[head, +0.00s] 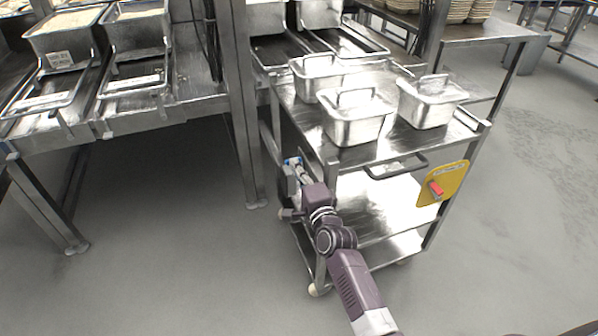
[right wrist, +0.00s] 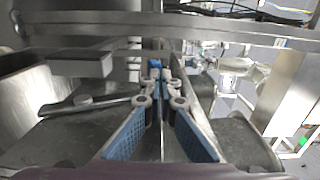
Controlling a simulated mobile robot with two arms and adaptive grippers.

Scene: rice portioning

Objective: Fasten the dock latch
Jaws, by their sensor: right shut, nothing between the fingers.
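My right gripper (head: 293,163) is at the left side of the steel cart (head: 385,150), beside the post of the steel serving counter. In the right wrist view its two blue-padded fingers (right wrist: 157,72) are closed together at the tips with nothing between them. A grey metal lever (right wrist: 90,110) with a round knob lies just left of the fingers, and a grey block (right wrist: 80,63) sits above it. These may be parts of the dock latch, but I cannot tell for sure, nor whether it is fastened. My left gripper is not in view.
Several lidded steel pans (head: 357,118) stand on the cart top. The steel counter (head: 130,115) with pans stands at left. The grey floor (head: 530,200) at right is clear.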

